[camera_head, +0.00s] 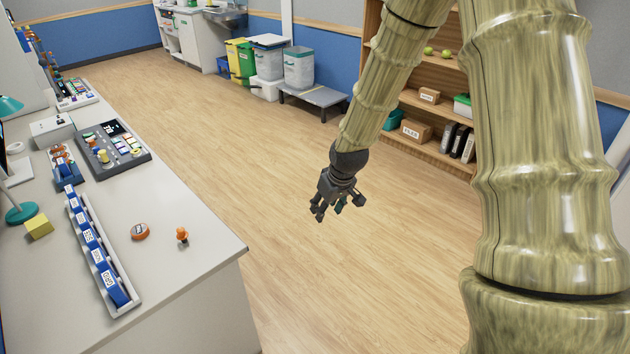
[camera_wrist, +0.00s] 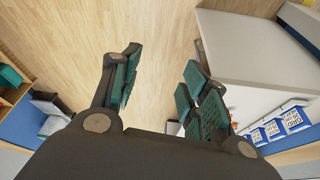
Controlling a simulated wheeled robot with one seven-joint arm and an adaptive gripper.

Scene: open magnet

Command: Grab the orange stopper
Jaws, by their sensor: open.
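The orange stopper (camera_head: 182,235) stands on the white table (camera_head: 205,262) near its right edge in the head view. It is small, with a rounded top. An orange disc with a label (camera_head: 140,231) lies to its left. My gripper (camera_head: 338,210) hangs over the wooden floor, well to the right of the table and apart from the stopper. It is open and empty. In the wrist view its fingers (camera_wrist: 158,85) are spread, with bare floor between them.
A long rack of blue labelled blocks (camera_head: 92,245) runs along the table left of the stopper. A grey control panel (camera_head: 112,150) and a yellow block (camera_head: 39,226) are also on it. A wooden shelf (camera_head: 440,95) stands at the back right. The floor (camera_head: 240,150) between is clear.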

